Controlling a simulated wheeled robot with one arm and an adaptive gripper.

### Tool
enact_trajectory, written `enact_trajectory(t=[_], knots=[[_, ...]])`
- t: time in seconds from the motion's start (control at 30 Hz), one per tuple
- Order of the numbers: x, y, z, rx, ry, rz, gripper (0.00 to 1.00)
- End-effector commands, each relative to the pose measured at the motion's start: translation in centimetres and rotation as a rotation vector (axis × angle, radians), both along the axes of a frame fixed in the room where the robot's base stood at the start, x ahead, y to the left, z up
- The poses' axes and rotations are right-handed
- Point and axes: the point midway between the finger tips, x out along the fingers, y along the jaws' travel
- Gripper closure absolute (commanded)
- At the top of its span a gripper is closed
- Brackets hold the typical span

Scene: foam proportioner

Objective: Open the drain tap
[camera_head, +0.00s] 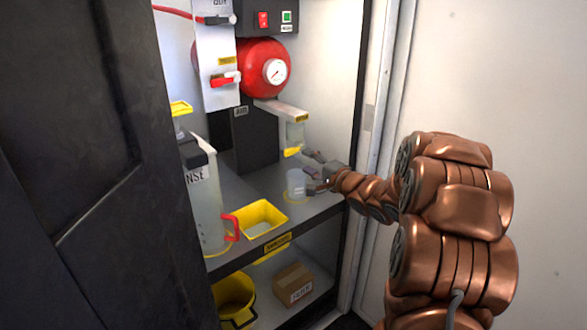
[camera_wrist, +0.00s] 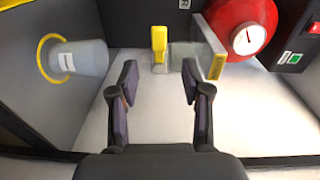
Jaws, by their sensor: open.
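A clear cylinder (camera_head: 295,134) hangs under a white bracket (camera_head: 285,111) with a yellow label. At its lower end is a small yellow piece (camera_head: 292,151), which looks like the drain tap; its label is not readable. In the wrist view, which is turned sideways, the yellow piece (camera_wrist: 159,42) lies beyond and between my fingertips, left of the clear cylinder (camera_wrist: 188,55). My gripper (camera_head: 313,173) is open and empty, just right of the tap and apart from it. It also shows in the wrist view (camera_wrist: 160,82). A translucent cup (camera_head: 296,184) stands below on a yellow ring.
A red tank (camera_head: 264,66) with a gauge and a panel with a red-handled valve (camera_head: 225,79) are above. A jug (camera_head: 207,205) and yellow tray (camera_head: 251,220) stand on the shelf. A dark door (camera_head: 90,160) is at left; the cabinet's right frame (camera_head: 376,130) is near my arm.

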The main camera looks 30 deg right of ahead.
Motion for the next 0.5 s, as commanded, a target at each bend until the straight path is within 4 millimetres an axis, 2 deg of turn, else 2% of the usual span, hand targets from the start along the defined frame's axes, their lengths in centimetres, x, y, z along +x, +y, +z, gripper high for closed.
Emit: enact_trajectory(t=[0.03,0.23,0.5], knots=[[-0.1,-0.1,-0.7,0.024,-0.007,0.008,0.52],[0.7,0.3,-0.6,0.054,-0.02,0.027,0.52],[4.4,1.2,-0.5,0.05,-0.024,0.027,0.52]])
